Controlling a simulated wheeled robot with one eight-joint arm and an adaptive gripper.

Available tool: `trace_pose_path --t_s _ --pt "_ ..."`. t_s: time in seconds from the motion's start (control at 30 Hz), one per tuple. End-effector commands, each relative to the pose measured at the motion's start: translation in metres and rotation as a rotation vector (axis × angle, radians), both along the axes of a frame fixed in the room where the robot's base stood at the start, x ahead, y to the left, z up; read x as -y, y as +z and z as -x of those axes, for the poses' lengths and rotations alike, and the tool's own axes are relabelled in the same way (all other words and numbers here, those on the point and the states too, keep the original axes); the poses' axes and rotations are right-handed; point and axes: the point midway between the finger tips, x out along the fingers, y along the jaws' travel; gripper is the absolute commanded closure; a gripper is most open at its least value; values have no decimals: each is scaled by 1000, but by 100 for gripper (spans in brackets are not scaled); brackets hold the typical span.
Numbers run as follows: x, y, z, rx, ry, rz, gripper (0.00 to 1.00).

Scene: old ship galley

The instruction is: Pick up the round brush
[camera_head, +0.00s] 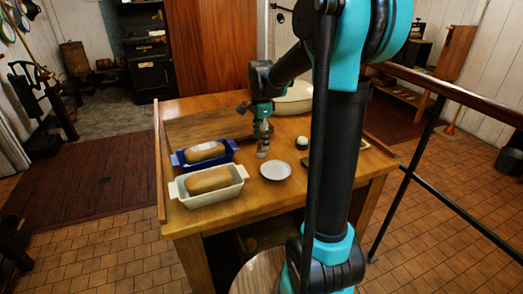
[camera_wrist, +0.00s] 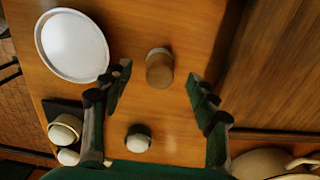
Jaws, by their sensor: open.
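A short, round, tan-and-brown piece, which looks like the round brush (camera_wrist: 159,68), stands on the wooden table (camera_head: 225,213). In the wrist view it is between the fingertips of my gripper (camera_wrist: 159,74), with a gap on each side. My gripper is open and empty and points down over the table. In the head view, my gripper (camera_head: 262,136) is behind the white plate (camera_head: 276,171), and the brush shows only as a small pale shape below the fingers. I cannot tell the exact height of the fingers above it.
A dark, white-topped round item (camera_wrist: 138,138) stands near one finger. Similar white items (camera_wrist: 66,129) sit at a dark tray. A blue loaf dish (camera_head: 181,160) and a cream loaf dish (camera_head: 212,195) are on the left. A large pale bowl (camera_head: 296,103) is at the back.

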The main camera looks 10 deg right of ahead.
Motion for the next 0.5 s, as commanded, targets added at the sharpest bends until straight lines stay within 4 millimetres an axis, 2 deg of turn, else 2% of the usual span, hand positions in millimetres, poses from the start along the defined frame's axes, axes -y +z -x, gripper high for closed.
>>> trace_pose_path --t_s 0.23,0.5 --pt "1 -34 0 0 0 0 41" --pt "1 -42 0 0 0 0 41"
